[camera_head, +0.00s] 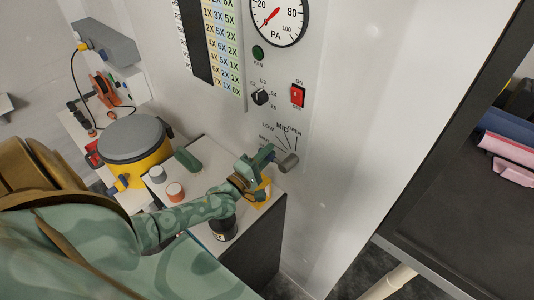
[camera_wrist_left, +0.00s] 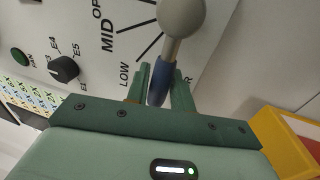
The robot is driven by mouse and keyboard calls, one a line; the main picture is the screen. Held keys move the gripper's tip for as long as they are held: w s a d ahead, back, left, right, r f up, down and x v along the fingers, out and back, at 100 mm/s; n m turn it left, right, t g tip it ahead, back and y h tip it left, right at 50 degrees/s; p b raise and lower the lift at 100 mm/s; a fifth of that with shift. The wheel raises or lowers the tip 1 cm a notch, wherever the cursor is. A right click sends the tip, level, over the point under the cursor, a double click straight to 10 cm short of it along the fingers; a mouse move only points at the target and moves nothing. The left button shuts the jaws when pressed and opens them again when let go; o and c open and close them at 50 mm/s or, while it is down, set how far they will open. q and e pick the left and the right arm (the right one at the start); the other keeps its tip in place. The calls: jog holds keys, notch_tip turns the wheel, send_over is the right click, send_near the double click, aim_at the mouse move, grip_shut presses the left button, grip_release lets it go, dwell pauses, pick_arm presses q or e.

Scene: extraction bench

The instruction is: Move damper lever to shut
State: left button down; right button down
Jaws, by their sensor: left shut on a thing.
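The damper lever has a grey rounded end (camera_head: 289,162) that sticks out from the white panel below the dial marks LOW, MID and OPEN. In the left wrist view its grey end (camera_wrist_left: 182,15) is at the top and its blue shaft (camera_wrist_left: 159,82) runs down between my fingers. My left gripper (camera_head: 266,158) is shut on the lever, with a green finger on each side in the left wrist view (camera_wrist_left: 158,90). The shaft lies past the LOW mark, away from MID. Part of the lettering there is hidden by the fingers. My right gripper is out of view.
A red switch (camera_head: 298,95), a black selector knob (camera_head: 261,97) and a pressure gauge (camera_head: 278,18) sit above. A dark shelf (camera_head: 450,200) stands right.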

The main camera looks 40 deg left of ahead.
pick_arm(q)
jog(key=shift+f, duration=0.1)
jog(key=c, duration=1.2)
grip_release()
jog(key=shift+c, duration=0.2)
jog(key=b+v, duration=0.1)
jog(key=v, duration=1.5)
jog(key=shift+s+b, duration=0.15)
jog(key=shift+b, duration=0.25)
